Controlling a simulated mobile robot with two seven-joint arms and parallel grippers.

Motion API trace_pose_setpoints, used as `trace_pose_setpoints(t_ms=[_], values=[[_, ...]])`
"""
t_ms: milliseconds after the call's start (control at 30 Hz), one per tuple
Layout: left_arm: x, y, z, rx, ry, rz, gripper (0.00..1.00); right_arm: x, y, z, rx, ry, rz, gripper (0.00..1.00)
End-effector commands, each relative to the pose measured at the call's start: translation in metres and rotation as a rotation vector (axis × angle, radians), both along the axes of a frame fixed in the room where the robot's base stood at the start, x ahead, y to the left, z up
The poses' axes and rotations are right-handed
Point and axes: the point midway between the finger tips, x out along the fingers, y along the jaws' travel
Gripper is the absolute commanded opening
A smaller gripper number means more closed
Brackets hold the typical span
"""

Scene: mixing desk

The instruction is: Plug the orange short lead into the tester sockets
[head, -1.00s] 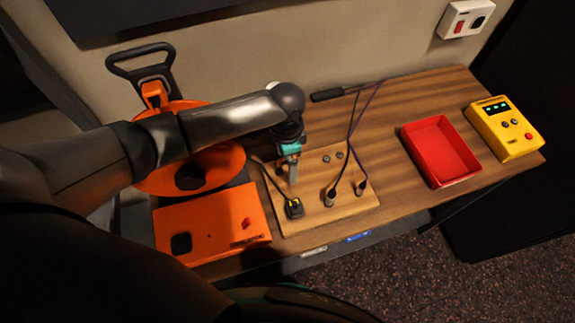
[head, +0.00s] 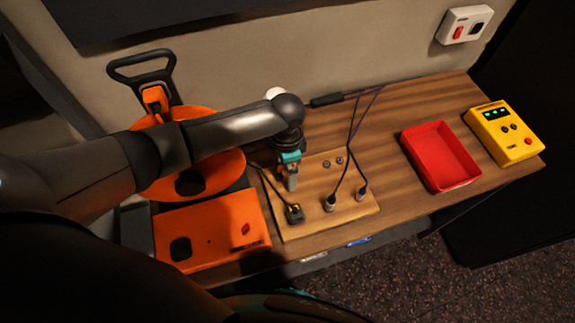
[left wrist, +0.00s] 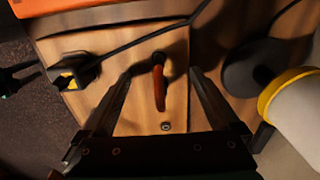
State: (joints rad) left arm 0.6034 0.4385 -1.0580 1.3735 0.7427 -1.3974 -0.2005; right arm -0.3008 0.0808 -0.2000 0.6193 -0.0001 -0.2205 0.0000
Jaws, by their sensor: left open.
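An orange-red piece (left wrist: 158,88), likely the orange short lead, stands up from the wooden board (left wrist: 120,30) between my left fingers in the left wrist view. Its upper end meets a dark round spot; I cannot tell whether it is plugged in there. My left gripper (left wrist: 161,78) is open, with one finger on each side and visible gaps to the piece. In the head view the left gripper (head: 289,181) is over the left part of the board and hides the piece. The yellow tester (head: 504,133) lies far right; its sockets are too small to identify. My right gripper is not in view.
A black plug with yellow (head: 294,213) and two cabled plugs (head: 330,203) (head: 361,192) stand on the board. An orange box (head: 215,228) and orange reel (head: 215,165) are left. A red tray (head: 440,157) is right. Bare tabletop lies between board and tray.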

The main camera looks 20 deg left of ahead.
Motion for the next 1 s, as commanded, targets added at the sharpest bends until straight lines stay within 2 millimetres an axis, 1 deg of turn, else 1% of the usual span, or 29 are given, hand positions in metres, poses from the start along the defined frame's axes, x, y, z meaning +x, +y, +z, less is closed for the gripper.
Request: trace_pose_setpoints(t_ms=[533,800,1000], values=[[-0.0001,0.0002,-0.0003,0.001,0.001,0.000,0.95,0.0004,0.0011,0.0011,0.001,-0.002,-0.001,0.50],[-0.0003,0.0001,0.0006,0.000,0.001,0.001,0.95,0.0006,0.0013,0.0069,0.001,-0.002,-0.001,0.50],[0.0000,0.0002,-0.0003,0.001,0.001,0.000,0.95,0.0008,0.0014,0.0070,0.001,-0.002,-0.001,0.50]])
